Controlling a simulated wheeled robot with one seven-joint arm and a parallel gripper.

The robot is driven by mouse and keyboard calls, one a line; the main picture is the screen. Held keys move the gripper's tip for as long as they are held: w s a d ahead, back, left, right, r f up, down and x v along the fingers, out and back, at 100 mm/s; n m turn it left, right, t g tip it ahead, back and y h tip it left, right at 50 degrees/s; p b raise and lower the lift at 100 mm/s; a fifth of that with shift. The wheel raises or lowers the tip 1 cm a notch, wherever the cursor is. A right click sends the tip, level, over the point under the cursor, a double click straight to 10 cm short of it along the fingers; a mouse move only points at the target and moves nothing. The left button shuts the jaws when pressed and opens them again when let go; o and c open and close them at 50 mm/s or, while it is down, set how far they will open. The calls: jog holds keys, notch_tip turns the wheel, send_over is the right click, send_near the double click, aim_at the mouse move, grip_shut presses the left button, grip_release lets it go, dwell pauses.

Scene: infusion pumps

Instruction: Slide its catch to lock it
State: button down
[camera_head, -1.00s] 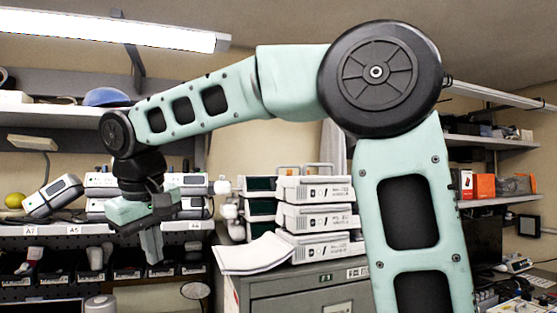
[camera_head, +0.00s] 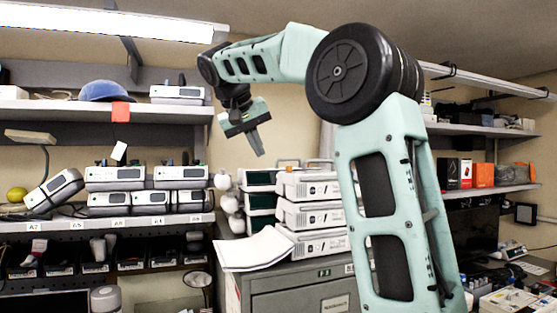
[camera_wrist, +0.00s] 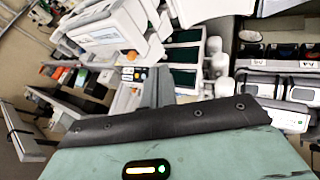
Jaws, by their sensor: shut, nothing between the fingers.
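My gripper (camera_head: 259,146) is shut and empty, pointing down in the air, above and to the left of the pump stack in the picture. Its closed fingers also show in the wrist view (camera_wrist: 156,88). White infusion pumps (camera_head: 315,187) are stacked on the grey cabinet, apart from the fingers. More pumps (camera_head: 116,176) sit in two layers on the left shelf, and one pump (camera_head: 54,191) leans tilted at its left end. In the wrist view a white pump body (camera_wrist: 102,32) shows beyond the fingers. I cannot make out a catch on any pump.
The grey cabinet (camera_head: 300,288) carries loose papers (camera_head: 254,249) at its front left. A blue cap (camera_head: 108,92) and a white device (camera_head: 177,93) lie on the upper shelf. Bins (camera_head: 125,258) hang below the left shelf. Orange boxes (camera_head: 484,177) stand at the right.

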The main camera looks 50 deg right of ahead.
aim_at(289, 169)
jog(key=s+d+f+p, duration=0.2)
jog(key=d+f+p, duration=0.1)
jog(key=d, duration=0.3)
jog(key=shift+f, duration=0.35)
jog(key=shift+w, duration=0.1)
